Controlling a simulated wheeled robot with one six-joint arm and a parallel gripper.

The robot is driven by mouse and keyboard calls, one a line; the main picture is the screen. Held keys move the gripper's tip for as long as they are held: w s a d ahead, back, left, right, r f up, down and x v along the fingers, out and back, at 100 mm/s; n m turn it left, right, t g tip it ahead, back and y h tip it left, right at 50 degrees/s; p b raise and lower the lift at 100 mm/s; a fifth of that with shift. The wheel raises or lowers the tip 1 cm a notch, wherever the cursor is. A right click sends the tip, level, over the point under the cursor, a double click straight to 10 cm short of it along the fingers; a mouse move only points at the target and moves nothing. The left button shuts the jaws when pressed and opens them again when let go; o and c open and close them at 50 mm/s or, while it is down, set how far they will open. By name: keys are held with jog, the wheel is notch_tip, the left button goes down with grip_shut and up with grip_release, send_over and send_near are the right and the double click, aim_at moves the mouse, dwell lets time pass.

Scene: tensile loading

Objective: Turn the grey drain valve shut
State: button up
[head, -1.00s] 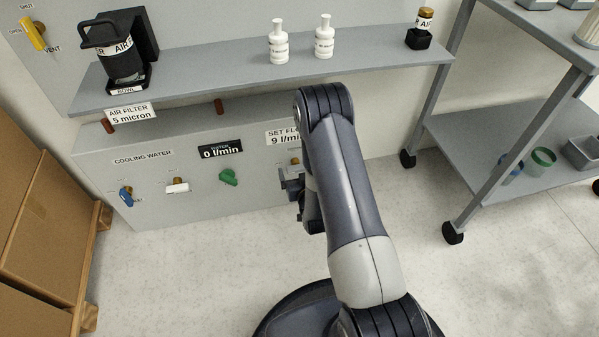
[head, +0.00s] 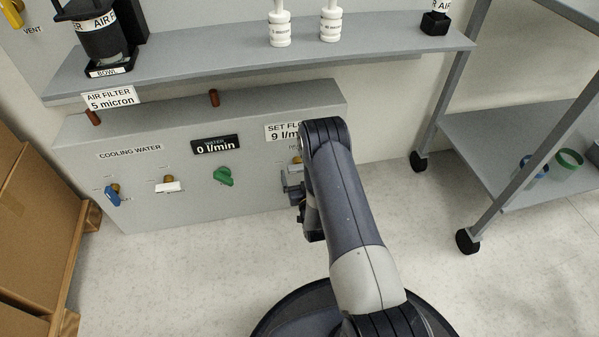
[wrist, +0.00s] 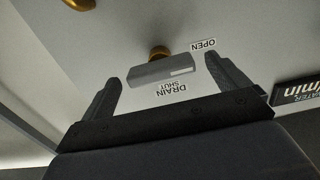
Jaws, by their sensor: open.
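The grey drain valve (wrist: 150,72) is a bar handle on a brass stem, near the middle of the wrist view. That view shows the panel upside down. The bar lies nearly level there, slightly tilted, with a pale stripe at its right end. The OPEN label (wrist: 203,45) is above its right end, and the DRAIN SHUT label (wrist: 171,88) is just below it. My gripper (wrist: 162,70) is open, with one dark finger on each side of the bar. Contact cannot be told. In the head view my arm hides most of this area.
The cooling-water panel also bears a blue valve (head: 112,195), a white valve (head: 168,187) and a green knob (head: 223,176). A shelf (head: 200,62) with bottles overhangs it. Boxes (head: 40,210) stand left, and a wheeled rack (head: 520,130) stands right. Floor in front is clear.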

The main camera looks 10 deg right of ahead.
jog(key=shift+w, duration=1.35)
jog(key=shift+c, duration=0.4)
jog(key=c, duration=0.9)
